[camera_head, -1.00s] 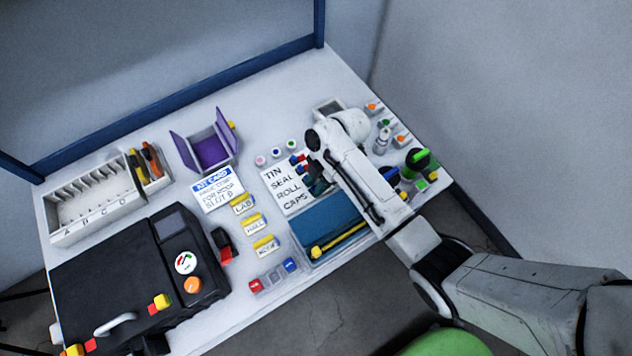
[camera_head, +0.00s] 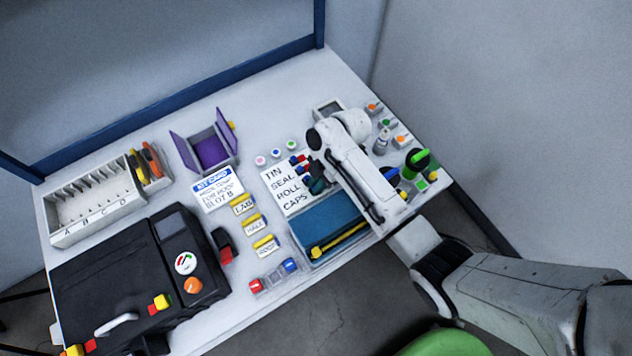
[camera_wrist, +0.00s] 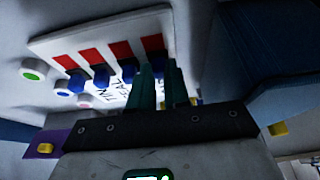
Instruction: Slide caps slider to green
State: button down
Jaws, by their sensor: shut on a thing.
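The white label board (camera_head: 284,201) reads TIN, SEAL, ROLL, CAPS and has a row of sliders with blue knobs and red patches. In the wrist view the board (camera_wrist: 60,42) shows several red patches, with three blue knobs clear to the left of my fingers. My gripper (camera_head: 316,184) is at the CAPS end of the row. In the wrist view my gripper (camera_wrist: 160,75) is shut on the caps slider knob (camera_wrist: 169,65), mostly hidden by the fingers. The caps row's red patch (camera_wrist: 153,42) shows just beyond the fingertips. No green patch shows on this row.
A blue tray (camera_head: 302,238) with a yellow-handled tool lies just below the board. Small round buttons (camera_head: 276,153) sit above it. A black case (camera_head: 120,275) fills the front left.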

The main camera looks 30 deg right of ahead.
jog(key=shift+d, duration=1.35)
jog(key=c, duration=1.4)
grip_release()
jog(key=shift+d, duration=0.1)
jog(key=shift+o, duration=0.2)
jog(key=shift+r, duration=0.1)
jog(key=p+v, duration=0.1)
jog(key=v, duration=0.9)
jog(key=shift+d+r, duration=0.2)
jog(key=shift+r, duration=0.05)
